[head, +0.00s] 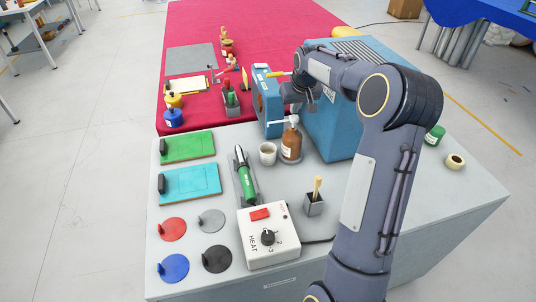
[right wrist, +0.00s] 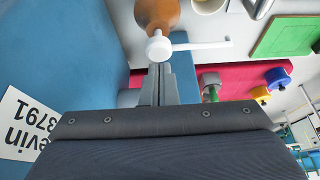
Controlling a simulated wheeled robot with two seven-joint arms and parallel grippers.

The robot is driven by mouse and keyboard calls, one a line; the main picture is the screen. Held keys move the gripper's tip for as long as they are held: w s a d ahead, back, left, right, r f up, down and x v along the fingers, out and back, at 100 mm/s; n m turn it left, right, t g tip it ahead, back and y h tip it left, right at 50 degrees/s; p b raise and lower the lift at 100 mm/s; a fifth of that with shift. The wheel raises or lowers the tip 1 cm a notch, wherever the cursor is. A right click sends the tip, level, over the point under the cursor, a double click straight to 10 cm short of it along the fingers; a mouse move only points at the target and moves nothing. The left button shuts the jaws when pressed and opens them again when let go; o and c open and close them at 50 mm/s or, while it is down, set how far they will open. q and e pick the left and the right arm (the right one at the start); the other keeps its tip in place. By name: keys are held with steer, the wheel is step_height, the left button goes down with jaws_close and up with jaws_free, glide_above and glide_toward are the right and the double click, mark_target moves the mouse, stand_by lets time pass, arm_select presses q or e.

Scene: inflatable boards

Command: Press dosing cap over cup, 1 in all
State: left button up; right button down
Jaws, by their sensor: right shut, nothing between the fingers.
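The brown bottle (head: 291,146) stands upright on the grey bench. Its white dosing cap (head: 292,119) has a long spout pointing left. A white cup (head: 267,153) stands just left of the bottle, below the spout. My right gripper (head: 297,107) is shut and empty, right above the cap. In the right wrist view the shut fingers (right wrist: 159,70) end close to the white cap (right wrist: 158,47); I cannot tell whether they touch. The brown bottle (right wrist: 156,14) and part of the cup (right wrist: 208,5) show there too. My left gripper is not in view.
A blue machine (head: 335,125) stands close right of the bottle. A green tube (head: 245,177) in a stand, a HEAT box (head: 268,237) and a small grey brush holder (head: 314,204) are nearer. Green and turquoise boards (head: 190,184) and round patches lie left.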

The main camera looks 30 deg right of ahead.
steer(key=shift+r, duration=0.1)
step_height(320, 180, up, 6)
steer(key=p, duration=0.5)
stand_by(0.4)
steer(key=s+a+r+n+t+y, duration=0.1)
steer(key=s+a+r, duration=0.2)
steer(key=s+a, duration=0.45)
steer(key=s+a+r+y, duration=0.1)
steer(key=s+a+r, duration=0.2)
steer(key=s+a, duration=0.45)
steer(key=s+a+f+y, duration=0.1)
steer(key=s+a+f, duration=0.2)
steer(key=s+a, duration=0.3)
steer(key=s+a+f+n+y, duration=0.1)
steer(key=s+a+f+y, duration=0.1)
steer(key=s+a, duration=0.4)
steer(key=s+f, duration=0.1)
steer(key=s, duration=0.4)
steer(key=shift+s+f, duration=0.15)
steer(key=shift+s, duration=0.2)
